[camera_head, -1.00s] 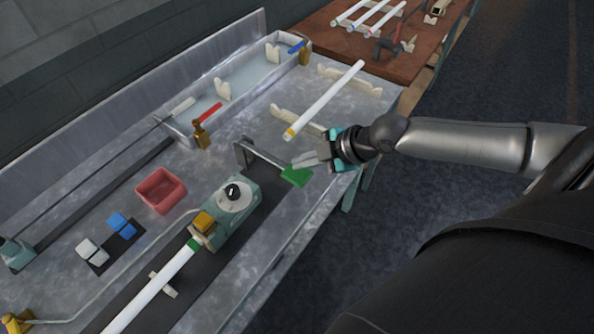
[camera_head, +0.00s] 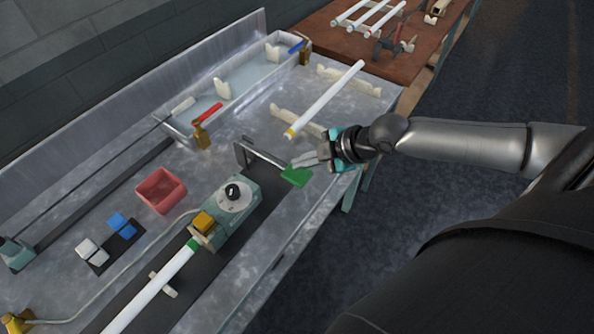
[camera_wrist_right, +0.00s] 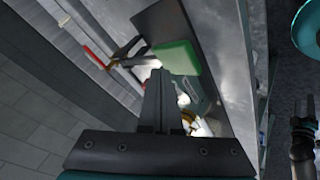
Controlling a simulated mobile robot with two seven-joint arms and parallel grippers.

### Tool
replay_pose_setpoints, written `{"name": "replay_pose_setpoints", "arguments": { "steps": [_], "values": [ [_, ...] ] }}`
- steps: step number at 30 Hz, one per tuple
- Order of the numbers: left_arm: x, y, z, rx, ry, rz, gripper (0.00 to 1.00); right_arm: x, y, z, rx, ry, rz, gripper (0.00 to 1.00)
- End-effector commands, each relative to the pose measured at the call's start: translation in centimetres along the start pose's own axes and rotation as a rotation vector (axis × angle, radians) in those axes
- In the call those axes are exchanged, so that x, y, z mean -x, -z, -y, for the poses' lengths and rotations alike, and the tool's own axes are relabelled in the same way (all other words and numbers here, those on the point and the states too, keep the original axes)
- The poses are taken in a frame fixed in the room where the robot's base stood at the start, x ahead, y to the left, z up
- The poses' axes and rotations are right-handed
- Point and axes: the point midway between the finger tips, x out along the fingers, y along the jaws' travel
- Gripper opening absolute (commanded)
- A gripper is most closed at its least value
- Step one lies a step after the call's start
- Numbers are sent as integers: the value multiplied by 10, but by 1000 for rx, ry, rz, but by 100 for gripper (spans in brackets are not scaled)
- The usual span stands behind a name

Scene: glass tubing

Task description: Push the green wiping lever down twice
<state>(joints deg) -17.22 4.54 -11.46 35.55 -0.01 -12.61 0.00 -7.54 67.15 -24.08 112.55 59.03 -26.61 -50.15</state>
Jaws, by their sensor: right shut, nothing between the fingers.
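The green wiping lever (camera_head: 297,176) is a flat green paddle at the end of a grey bar that runs to a metal bracket (camera_head: 243,152) on the bench. My right gripper (camera_head: 298,163) is shut and empty, with its fingertips just above or beside the paddle in the head view. In the right wrist view the green paddle (camera_wrist_right: 177,57) lies just beyond the tips of the shut fingers (camera_wrist_right: 158,76). I cannot tell whether they touch it. My left gripper is not in view.
A white glass tube (camera_head: 325,100) rests on cream supports behind my right gripper. A teal device with a dial (camera_head: 234,196), a red bin (camera_head: 161,190) and a trough with a red-handled valve (camera_head: 203,124) share the metal bench. A brown table (camera_head: 400,55) stands beyond.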

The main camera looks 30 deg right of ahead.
Motion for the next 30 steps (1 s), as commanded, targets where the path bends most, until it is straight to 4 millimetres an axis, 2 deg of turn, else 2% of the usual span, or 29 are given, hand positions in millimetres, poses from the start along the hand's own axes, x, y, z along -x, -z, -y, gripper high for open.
{"name": "replay_pose_setpoints", "arguments": {
  "steps": [30],
  "values": [
    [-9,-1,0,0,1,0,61,-9,-7,6,0,0,0,0]
  ]
}}
